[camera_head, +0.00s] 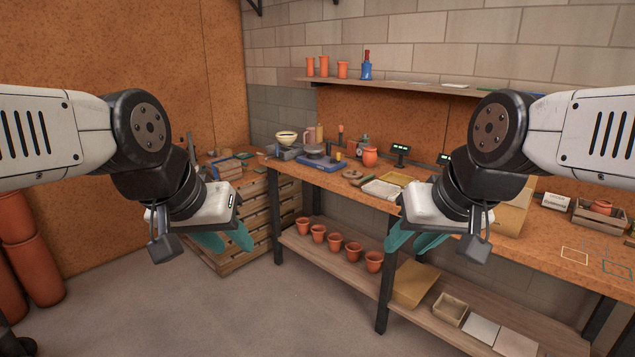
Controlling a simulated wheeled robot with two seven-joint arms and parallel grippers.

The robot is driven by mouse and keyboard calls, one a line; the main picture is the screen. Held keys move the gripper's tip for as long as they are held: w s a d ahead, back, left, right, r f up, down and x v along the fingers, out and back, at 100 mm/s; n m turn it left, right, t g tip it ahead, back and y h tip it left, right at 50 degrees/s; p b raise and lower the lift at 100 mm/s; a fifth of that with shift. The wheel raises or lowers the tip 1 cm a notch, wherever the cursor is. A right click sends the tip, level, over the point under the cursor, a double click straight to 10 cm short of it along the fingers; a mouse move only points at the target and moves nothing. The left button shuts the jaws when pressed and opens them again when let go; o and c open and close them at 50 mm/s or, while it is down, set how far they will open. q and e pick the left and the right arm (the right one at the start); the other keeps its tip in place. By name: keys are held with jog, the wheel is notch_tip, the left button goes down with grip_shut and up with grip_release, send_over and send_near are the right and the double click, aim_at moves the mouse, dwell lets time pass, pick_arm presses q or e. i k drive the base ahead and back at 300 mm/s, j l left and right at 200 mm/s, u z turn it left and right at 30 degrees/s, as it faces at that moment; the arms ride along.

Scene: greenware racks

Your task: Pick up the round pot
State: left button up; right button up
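A rounded orange pot (370,157) stands upright on the workbench (330,178), toward the back middle. A smaller orange pot (602,207) sits in a wooden crate at the far right. Several flared orange pots (336,242) stand in a row on the lower shelf. I cannot tell for sure which one is the round pot. My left gripper (229,243) hangs in front of the wooden slatted stack, its teal fingers apart and empty. My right gripper (413,246) hangs in front of the workbench, its teal fingers apart and empty. Both are well apart from the pots.
A wall shelf (430,88) holds orange cylinders and a blue bottle (366,67). A blue-based scale (318,161) and trays crowd the bench. The lower shelf (320,262) also holds boxes and tiles. The slatted stack (255,215) stands left. The floor (240,310) in front is clear.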

aim_at(369, 156)
jog(key=i+u, duration=0.2)
jog(key=i, duration=1.85)
jog(key=i+z, duration=0.45)
jog(key=i, duration=0.2)
jog(key=i+j+z, duration=0.2)
jog(key=i+z, duration=0.2)
jog(key=i, duration=0.2)
